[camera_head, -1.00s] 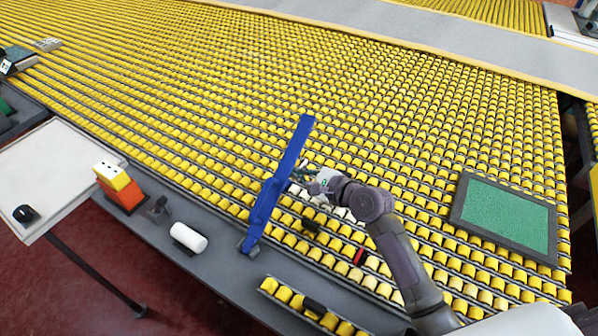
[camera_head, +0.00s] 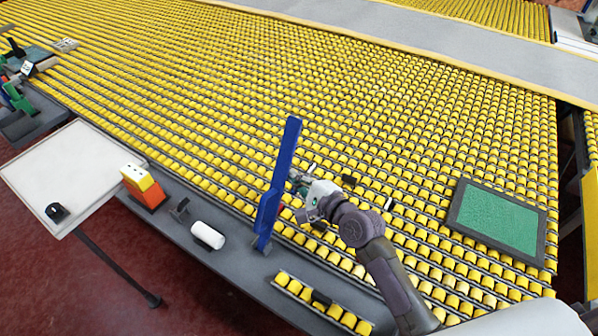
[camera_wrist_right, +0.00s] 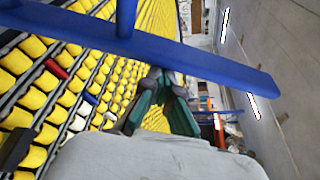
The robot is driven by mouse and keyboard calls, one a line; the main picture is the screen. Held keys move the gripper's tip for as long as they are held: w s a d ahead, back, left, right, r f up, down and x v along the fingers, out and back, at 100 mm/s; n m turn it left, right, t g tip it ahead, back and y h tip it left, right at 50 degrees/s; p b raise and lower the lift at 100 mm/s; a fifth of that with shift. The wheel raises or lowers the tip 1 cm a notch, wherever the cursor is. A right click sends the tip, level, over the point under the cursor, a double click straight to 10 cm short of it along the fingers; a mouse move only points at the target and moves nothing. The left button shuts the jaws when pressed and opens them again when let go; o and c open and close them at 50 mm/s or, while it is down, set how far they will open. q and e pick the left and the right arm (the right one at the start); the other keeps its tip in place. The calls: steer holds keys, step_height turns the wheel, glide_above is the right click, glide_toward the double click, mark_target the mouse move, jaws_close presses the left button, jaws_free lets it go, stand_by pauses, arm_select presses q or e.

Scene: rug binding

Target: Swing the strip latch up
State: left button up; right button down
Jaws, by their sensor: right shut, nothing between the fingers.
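The strip latch is a long blue bar (camera_head: 281,172) rising from a pivot at the near edge of the roller table, tilted slightly right at its top. It also crosses the right wrist view as a blue bar (camera_wrist_right: 180,58). My right gripper (camera_head: 296,178) is just right of the bar at about mid-height, its fingers close to it. In the right wrist view the green-and-dark fingers (camera_wrist_right: 165,85) are together just under the bar's edge; whether they touch it is unclear. Nothing is between them. My left gripper is not in view.
A green pad in a dark frame (camera_head: 497,219) lies on the yellow rollers at right. Near the front edge are a white cylinder (camera_head: 208,235), an orange and yellow block (camera_head: 143,185) and a short roller strip (camera_head: 322,303). A pale side table (camera_head: 62,172) stands at left.

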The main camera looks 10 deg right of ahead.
mark_target(270, 194)
steer(key=s+a+r+n+t+p, duration=0.1)
steer(key=s+a+r+n+p, duration=0.1)
steer(key=s+a+n, duration=0.2)
steer(key=shift+s+a+r, duration=0.4)
steer(key=shift+s+a, duration=0.25)
steer(key=shift+a, duration=0.1)
